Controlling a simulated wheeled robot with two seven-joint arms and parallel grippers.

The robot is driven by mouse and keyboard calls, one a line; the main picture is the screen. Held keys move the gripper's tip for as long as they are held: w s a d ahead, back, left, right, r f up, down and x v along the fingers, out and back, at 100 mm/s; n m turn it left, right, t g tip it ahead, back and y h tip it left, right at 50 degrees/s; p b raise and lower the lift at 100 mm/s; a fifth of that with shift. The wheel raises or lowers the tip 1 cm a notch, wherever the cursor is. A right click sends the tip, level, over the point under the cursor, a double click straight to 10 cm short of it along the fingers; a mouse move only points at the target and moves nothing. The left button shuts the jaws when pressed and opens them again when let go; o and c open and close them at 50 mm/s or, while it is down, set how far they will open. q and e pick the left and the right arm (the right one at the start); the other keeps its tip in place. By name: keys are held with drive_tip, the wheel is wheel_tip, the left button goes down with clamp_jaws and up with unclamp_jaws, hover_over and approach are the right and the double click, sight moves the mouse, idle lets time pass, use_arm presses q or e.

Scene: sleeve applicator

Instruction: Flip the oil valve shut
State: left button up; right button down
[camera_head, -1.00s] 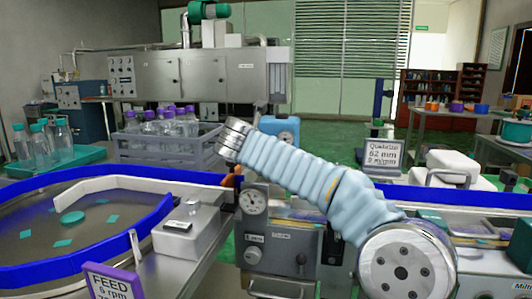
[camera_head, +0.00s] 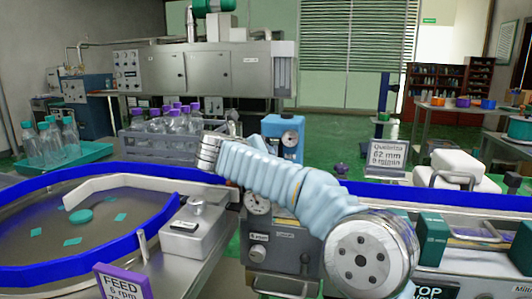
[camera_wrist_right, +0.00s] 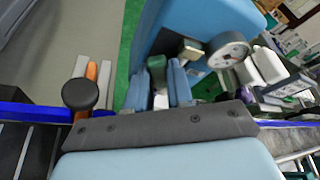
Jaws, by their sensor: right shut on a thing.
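The oil unit is a blue box (camera_head: 283,136) behind my right arm in the head view. In the wrist view its blue side (camera_wrist_right: 185,25) fills the top, with a round white gauge (camera_wrist_right: 228,50) and a small brass-coloured block (camera_wrist_right: 191,50). My right gripper (camera_wrist_right: 159,72) has its two blue fingers close around a small green piece (camera_wrist_right: 157,66), which looks like the valve's handle, beside the blue box. The fingers hide its lower part, and I cannot tell which way the valve is turned. In the head view my arm hides the gripper. My left gripper is out of view.
A crate (camera_head: 165,150) of purple-capped bottles stands behind the blue-rimmed turntable (camera_head: 75,272). A grey box (camera_head: 196,232) sits at its right edge. A black knob (camera_wrist_right: 80,94) and an orange bar (camera_wrist_right: 91,73) lie left of my fingers in the wrist view.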

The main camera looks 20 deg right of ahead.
drive_tip(key=shift+w+a+f+n+h, duration=0.2)
drive_tip(key=shift+n+h, duration=0.1)
drive_tip(key=shift+n, duration=0.1)
idle(0.3)
drive_tip(key=c, duration=1.3)
unclamp_jaws()
drive_tip(key=shift+s+a, duration=0.1)
drive_tip(key=b+v, duration=0.1)
drive_tip(key=v, duration=1.2)
drive_tip(key=shift+s+a+r, duration=0.1)
drive_tip(key=shift+a+r, duration=0.1)
drive_tip(key=shift+a, duration=0.05)
